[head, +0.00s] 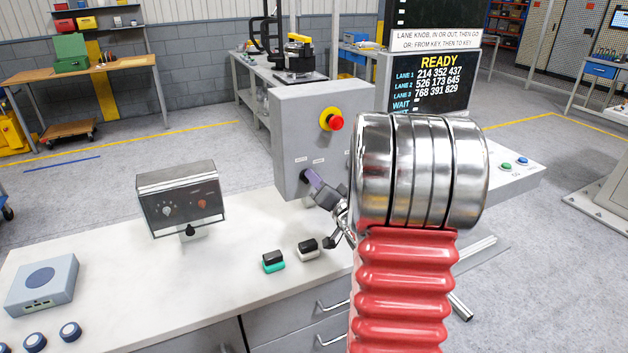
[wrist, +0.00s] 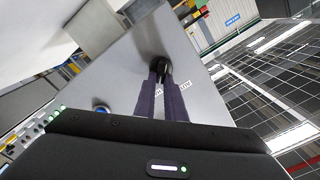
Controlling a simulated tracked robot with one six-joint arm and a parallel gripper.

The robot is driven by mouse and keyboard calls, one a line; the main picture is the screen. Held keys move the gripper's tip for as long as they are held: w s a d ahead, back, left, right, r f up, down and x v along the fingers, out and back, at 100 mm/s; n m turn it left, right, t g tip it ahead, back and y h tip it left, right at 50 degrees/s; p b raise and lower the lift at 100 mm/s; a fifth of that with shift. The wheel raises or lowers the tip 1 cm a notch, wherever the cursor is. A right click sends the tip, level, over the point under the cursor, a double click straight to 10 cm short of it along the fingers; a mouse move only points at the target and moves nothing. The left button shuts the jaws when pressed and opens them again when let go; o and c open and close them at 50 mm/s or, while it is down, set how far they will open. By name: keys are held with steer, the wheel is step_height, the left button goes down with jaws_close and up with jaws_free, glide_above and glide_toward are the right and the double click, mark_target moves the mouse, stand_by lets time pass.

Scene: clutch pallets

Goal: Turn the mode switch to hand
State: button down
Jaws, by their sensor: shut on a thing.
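The mode switch is a small dark knob (wrist: 158,66) low on the front of the grey control box (head: 285,125). In the wrist view its black round base and handle show between my fingers. My gripper (head: 312,179) reaches the box face from the right, and its two long purple-grey fingers also show in the wrist view (wrist: 162,88). They are shut on the switch handle. Small labels stand beside the switch, but their words are too small or hidden to read for sure. In the head view the fingers cover the switch.
A red emergency button (head: 336,122) on a yellow base sits above the switch. A tilted panel box (head: 178,197) with knobs stands to the left. Two small blocks, one green-based (head: 273,262), lie in front. A screen (head: 430,85) reads READY. The bench's left middle is clear.

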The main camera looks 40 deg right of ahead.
steer(key=shift+d+f+m, duration=0.1)
steer(key=shift+m, duration=0.7)
steer(key=shift+d+f+m, duration=0.1)
steer(key=shift+m, duration=0.7)
steer(key=shift+s, duration=0.1)
steer(key=c, duration=1.8)
jaws_free()
steer(key=shift+s, duration=0.1)
steer(key=v, duration=1.3)
steer(key=shift+s+a, duration=0.15)
steer(key=shift+s, duration=0.1)
